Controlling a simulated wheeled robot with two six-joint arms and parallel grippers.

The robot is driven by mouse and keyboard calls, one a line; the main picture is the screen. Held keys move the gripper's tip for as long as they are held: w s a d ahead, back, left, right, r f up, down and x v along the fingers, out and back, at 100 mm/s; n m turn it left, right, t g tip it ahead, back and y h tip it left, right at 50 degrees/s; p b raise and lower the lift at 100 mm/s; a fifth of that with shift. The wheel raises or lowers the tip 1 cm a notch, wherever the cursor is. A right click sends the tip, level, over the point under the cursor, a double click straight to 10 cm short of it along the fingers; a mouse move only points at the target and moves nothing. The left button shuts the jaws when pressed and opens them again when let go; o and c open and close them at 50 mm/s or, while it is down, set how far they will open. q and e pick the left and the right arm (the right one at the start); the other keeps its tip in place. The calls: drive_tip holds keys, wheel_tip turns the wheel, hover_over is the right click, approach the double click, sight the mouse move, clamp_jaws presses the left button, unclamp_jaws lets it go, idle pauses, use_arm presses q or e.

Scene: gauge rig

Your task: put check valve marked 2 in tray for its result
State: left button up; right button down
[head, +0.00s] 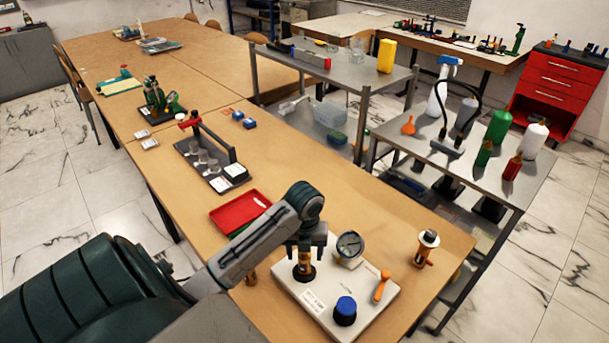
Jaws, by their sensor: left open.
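A brass-coloured fitting, which looks like a check valve (304,264), stands upright in a dark round seat on the pale test rig (364,317). No number can be read on it. My left gripper (305,255) is open and points down over this fitting, its fingers around the upper part; I cannot tell whether they touch. Another small brass piece (250,278) stands on the table left of the rig, partly hidden by my left arm. A red tray (229,219) lies beyond my arm, with a pale strip in it. My right gripper is not in view.
The rig carries a round gauge (349,245), an orange lever (382,287) and a blue knob (345,311). A dark rack with cups (213,165) is behind the red tray. A steel cart (518,180) with bottles is at right.

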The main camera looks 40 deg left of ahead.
sight(304, 258)
use_arm(q)
drive_tip(key=shift+a+f, duration=0.1)
drive_tip(key=shift+f, duration=1.4)
drive_tip(key=c, duration=1.3)
drive_tip(key=shift+o, duration=0.2)
drive_tip(key=shift+r, duration=0.1)
